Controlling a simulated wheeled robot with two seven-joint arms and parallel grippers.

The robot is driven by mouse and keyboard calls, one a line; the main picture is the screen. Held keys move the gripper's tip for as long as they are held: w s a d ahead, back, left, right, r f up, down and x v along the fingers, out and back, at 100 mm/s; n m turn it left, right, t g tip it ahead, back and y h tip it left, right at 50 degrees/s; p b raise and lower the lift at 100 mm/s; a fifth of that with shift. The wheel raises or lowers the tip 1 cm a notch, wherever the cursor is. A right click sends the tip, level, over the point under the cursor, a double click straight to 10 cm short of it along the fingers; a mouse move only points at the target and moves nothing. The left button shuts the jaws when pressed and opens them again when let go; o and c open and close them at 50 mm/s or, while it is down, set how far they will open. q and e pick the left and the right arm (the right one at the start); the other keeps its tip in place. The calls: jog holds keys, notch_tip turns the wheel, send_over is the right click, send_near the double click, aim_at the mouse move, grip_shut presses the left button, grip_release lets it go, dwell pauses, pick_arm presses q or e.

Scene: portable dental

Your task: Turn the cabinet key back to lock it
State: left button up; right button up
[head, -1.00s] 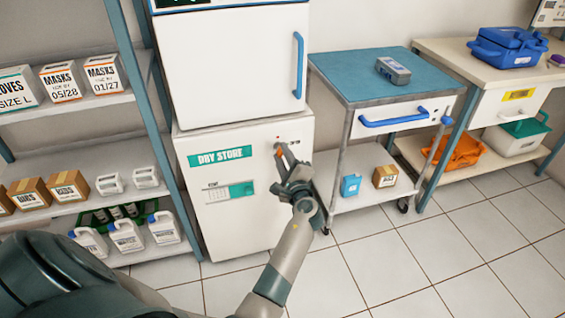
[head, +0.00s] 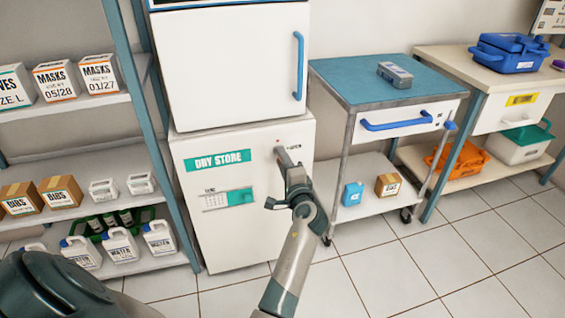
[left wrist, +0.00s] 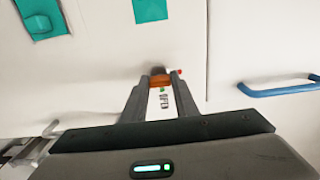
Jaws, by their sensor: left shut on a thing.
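The white cabinet (head: 240,235) with the green "DRY STORE" label stands at the centre of the head view. My left gripper (head: 284,155) reaches its upper right front, with its fingertips at the door face. In the left wrist view, the two fingers of this gripper (left wrist: 159,85) are closed on the small orange-brown key (left wrist: 160,81). The key is mostly hidden by the fingers in the head view, and its exact angle is hard to tell. My right gripper is in neither view.
A small red spot (left wrist: 180,72) shows on the cabinet beside the fingers. A white unit with a blue handle (head: 298,66) stands on top. A blue-topped cart (head: 350,80) is close on the right. A shelf rack (head: 150,110) stands on the left. Tiled floor (head: 400,265) is clear in front.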

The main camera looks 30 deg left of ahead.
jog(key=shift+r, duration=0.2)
pick_arm(q)
jog(key=o, duration=1.1)
jog(key=shift+c, duration=0.2)
jog(key=shift+s, duration=0.1)
